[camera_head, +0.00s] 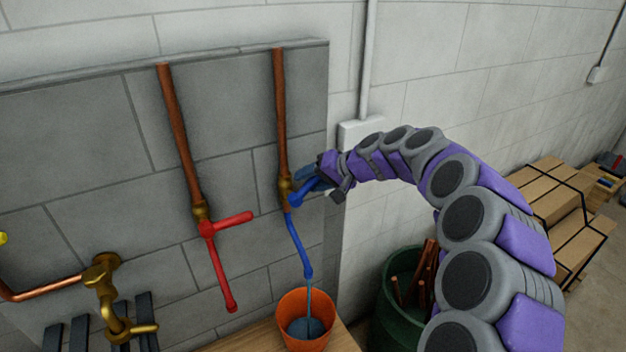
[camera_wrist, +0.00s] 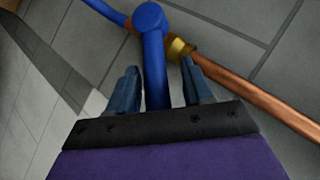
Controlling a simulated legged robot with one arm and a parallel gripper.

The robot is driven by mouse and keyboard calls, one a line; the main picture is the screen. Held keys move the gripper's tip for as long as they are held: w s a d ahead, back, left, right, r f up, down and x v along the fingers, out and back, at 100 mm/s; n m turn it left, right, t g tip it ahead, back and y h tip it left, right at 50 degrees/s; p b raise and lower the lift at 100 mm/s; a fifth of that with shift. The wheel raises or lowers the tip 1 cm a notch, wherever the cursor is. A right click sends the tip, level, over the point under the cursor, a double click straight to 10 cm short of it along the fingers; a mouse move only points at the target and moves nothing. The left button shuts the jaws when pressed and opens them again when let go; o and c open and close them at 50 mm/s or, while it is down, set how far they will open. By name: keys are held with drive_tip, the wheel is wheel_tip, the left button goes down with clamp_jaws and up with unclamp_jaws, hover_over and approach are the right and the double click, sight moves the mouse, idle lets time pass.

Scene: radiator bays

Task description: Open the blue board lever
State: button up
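The blue board lever (camera_head: 298,195) sits on a blue spout (camera_head: 297,240) under a copper pipe on the grey board, and it points right toward my gripper. In the wrist view the lever (camera_wrist: 155,75) runs between the two fingers, with its round hub beyond their tips. My gripper (camera_wrist: 160,80) is open around the lever, with a visible gap on each side. In the head view my gripper (camera_head: 306,181) reaches in from the right and partly hides the lever's outer end.
A red lever (camera_head: 235,219) with a red spout is left of the blue one. An orange bucket (camera_head: 306,339) stands below the blue spout, with a bluish stream running into it. A brass tap (camera_head: 105,285) is at lower left. A green bin (camera_head: 393,310) holds copper pipes.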

drive_tip(key=shift+d+r, duration=0.2)
drive_tip(key=shift+d, duration=0.15)
drive_tip(key=p+v, duration=0.3)
drive_tip(key=v, duration=1.3)
drive_tip(key=shift+s+d, duration=0.15)
drive_tip(key=shift+d, duration=0.1)
drive_tip(key=s+a+f+n+g+h, duration=0.1)
drive_tip(key=s+a+f+g+h, duration=0.1)
drive_tip(key=s, duration=0.8)
drive_tip(key=s+a+f+n+g+h, duration=0.1)
drive_tip(key=s+a+f+g+h, duration=0.1)
drive_tip(key=s, duration=0.9)
drive_tip(key=s+d+f+m+g+h, duration=0.1)
drive_tip(key=s+d+f+h, duration=0.2)
drive_tip(key=s, duration=0.8)
drive_tip(key=s+d+f+m+g+h, duration=0.1)
drive_tip(key=s+d+f+h, duration=0.1)
drive_tip(key=s+d+f, duration=0.5)
drive_tip(key=s+d, duration=0.1)
drive_tip(key=s, duration=0.3)
drive_tip(key=shift+s+d+m+h, duration=0.15)
drive_tip(key=shift+d+m+h, duration=0.15)
drive_tip(key=shift+d+h, duration=0.1)
